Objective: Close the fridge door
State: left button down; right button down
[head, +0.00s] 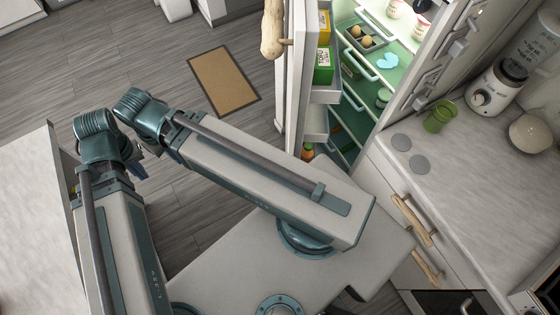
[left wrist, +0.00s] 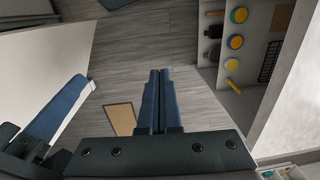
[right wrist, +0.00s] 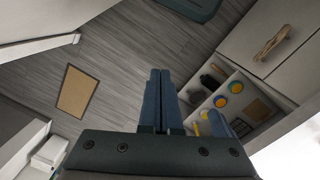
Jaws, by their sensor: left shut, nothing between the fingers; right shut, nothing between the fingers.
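The fridge (head: 408,62) stands at the top right of the head view with its lit green shelves exposed. Its white door (head: 297,85) is wide open and seen nearly edge-on, with a driftwood handle (head: 272,30) on its outer side and racks on its inner side. My arms are folded on the near side, apart from the door. My left gripper (left wrist: 160,75) is shut and empty in the left wrist view. My right gripper (right wrist: 160,75) is shut and empty in the right wrist view. In the head view the fingertips are mostly hidden by my arms.
A tan mat (head: 225,81) lies on the wooden floor left of the door. The counter (head: 450,150) at right holds a green cup (head: 438,117) and a blender (head: 495,92). Drawers with driftwood handles (head: 413,220) are below. A pale worktop (head: 28,225) is at left.

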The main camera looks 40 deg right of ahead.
aim_at(297, 106)
jog(key=k, duration=0.85)
jog(key=u, duration=0.05)
